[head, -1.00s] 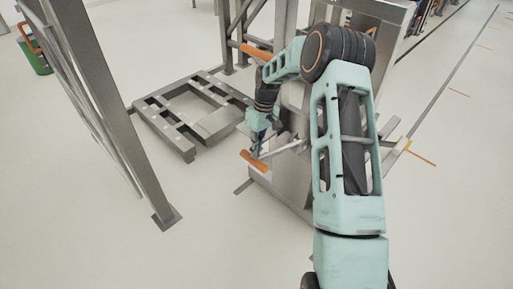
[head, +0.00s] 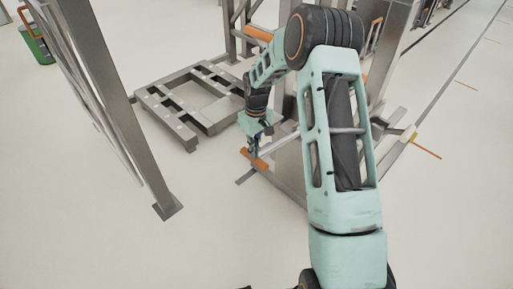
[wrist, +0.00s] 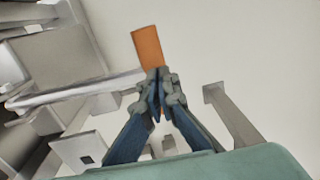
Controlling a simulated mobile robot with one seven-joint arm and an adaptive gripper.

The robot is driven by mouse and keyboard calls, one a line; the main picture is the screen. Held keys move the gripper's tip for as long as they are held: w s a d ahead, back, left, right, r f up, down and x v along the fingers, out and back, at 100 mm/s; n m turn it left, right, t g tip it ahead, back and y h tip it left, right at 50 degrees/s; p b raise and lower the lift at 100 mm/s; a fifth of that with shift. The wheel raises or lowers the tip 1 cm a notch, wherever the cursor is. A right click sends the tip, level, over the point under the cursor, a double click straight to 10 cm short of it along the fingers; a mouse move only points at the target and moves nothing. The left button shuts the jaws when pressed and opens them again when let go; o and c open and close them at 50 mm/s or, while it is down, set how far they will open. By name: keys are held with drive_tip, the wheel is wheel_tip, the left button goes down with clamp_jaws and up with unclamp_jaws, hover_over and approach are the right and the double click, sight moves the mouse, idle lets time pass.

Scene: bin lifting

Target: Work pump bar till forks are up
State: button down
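The pump bar (head: 279,140) is a grey rod with an orange handle (head: 261,164) at its free end, low at the side of the steel lifter (head: 290,172). My gripper (head: 253,149) is at that handle. In the wrist view the fingertips of my gripper (wrist: 159,82) are closed together at the near end of the orange handle (wrist: 148,47), which sticks out beyond them. The grey bar (wrist: 80,92) comes in from the left. The exact contact is partly hidden by the fingers. The forks cannot be clearly made out; my arm covers much of the lifter.
A low steel frame (head: 165,81) lies on the floor left of the lifter. A steel post (head: 110,105) stands at the left. Another orange handle (head: 259,33) is higher up. A green bin (head: 36,45) is far left. The front floor is clear.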

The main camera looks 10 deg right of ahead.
wheel_tip(320, 180, down, 10)
drive_tip(key=s+a+t+h+b, duration=0.1)
drive_tip(key=h+b, duration=0.1)
drive_tip(key=b, duration=0.5)
drive_tip(key=shift+s+t+h, duration=0.15)
drive_tip(key=shift+t+h, duration=0.15)
drive_tip(key=shift+t, duration=0.1)
drive_tip(key=shift+a+f, duration=0.1)
drive_tip(key=shift+f, duration=0.05)
drive_tip(key=p+v, duration=0.5)
drive_tip(key=v, duration=1)
drive_tip(key=shift+a, duration=0.35)
